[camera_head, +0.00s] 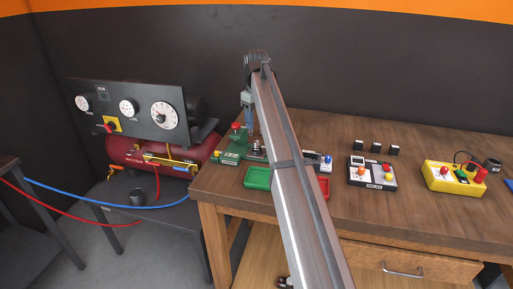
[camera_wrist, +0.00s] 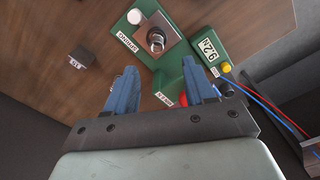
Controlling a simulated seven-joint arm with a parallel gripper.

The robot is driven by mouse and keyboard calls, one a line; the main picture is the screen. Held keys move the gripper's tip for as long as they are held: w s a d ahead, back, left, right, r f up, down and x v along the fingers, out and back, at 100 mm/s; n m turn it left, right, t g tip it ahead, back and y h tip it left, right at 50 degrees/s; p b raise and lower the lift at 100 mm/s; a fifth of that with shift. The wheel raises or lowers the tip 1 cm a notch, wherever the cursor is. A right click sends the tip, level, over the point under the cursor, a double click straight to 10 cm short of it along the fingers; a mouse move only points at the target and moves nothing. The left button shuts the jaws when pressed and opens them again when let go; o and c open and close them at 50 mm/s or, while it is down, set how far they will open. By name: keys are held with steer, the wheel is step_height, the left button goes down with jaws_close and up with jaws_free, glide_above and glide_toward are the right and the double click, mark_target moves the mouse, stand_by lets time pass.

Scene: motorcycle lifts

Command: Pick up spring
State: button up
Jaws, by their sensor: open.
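The spring (camera_wrist: 156,39) appears as a small shiny metal piece standing on a square metal plate of a green fixture (camera_wrist: 130,17) labelled "SPRING". In the head view the fixture (camera_head: 229,157) stands at the left end of the bench, and the spring is too small there to make out clearly. My gripper (camera_wrist: 159,74) has two blue fingers, spread apart and empty. In the wrist view the spring lies ahead of the fingertips, about midway between them. In the head view my gripper (camera_head: 251,128) points down above the fixture, partly hidden by my arm.
A green tray (camera_head: 257,178) and a red tray (camera_head: 323,188) sit nearby, partly behind my arm. A meter box (camera_head: 372,172) and yellow box (camera_head: 455,177) stand right. A red compressor (camera_head: 140,152) is left.

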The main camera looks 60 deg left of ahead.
mark_target(257, 141)
steer(key=f, duration=0.9)
steer(key=shift+w+a+f, duration=0.15)
steer(key=shift+w+f, duration=0.1)
jaws_close()
